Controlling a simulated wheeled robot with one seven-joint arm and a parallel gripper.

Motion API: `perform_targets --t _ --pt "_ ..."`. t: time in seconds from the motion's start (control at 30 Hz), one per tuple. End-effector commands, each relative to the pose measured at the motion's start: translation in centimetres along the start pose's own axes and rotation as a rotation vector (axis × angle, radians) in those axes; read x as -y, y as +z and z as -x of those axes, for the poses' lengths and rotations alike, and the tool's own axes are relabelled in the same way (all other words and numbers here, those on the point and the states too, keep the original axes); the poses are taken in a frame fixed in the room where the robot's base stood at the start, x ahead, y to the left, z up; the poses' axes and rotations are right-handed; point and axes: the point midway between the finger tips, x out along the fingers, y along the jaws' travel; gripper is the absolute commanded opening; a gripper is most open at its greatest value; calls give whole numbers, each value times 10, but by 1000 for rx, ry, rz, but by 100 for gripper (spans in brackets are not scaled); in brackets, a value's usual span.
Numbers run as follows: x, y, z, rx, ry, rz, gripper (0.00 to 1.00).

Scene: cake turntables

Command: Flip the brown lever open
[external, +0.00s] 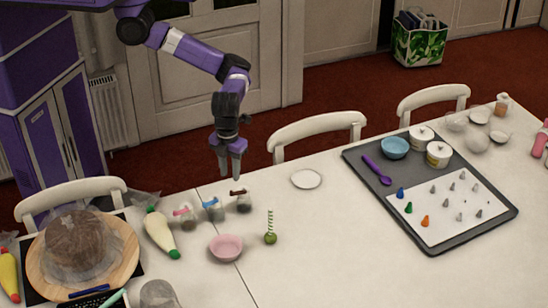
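The brown lever (238,192) sits on top of a small clear jar (244,206) with dark contents, the rightmost of three similar jars on the white table. Its exact angle is too small to tell. My gripper (230,177) points down just above and behind this jar, apart from it. Its two fingers show a narrow gap between them, with nothing held. Left of it stand a jar with a blue lever (212,206) and a jar with a pink-red lever (184,213).
A pink bowl (226,248) and a green ball with a spiral stem (270,237) stand in front of the jars. A piping bag (160,232) and covered cake (76,240) are left. A white saucer (306,179) and grey tray (492,215) are right. Table front centre is clear.

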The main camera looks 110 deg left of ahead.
Motion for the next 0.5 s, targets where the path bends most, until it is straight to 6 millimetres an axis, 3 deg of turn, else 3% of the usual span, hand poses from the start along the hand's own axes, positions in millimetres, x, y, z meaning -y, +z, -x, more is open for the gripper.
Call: perform_targets --t 0.3,0.5 --pt "0 -1 -48 -2 1 1 32" --pt "0 -1 -63 -2 -1 1 32"
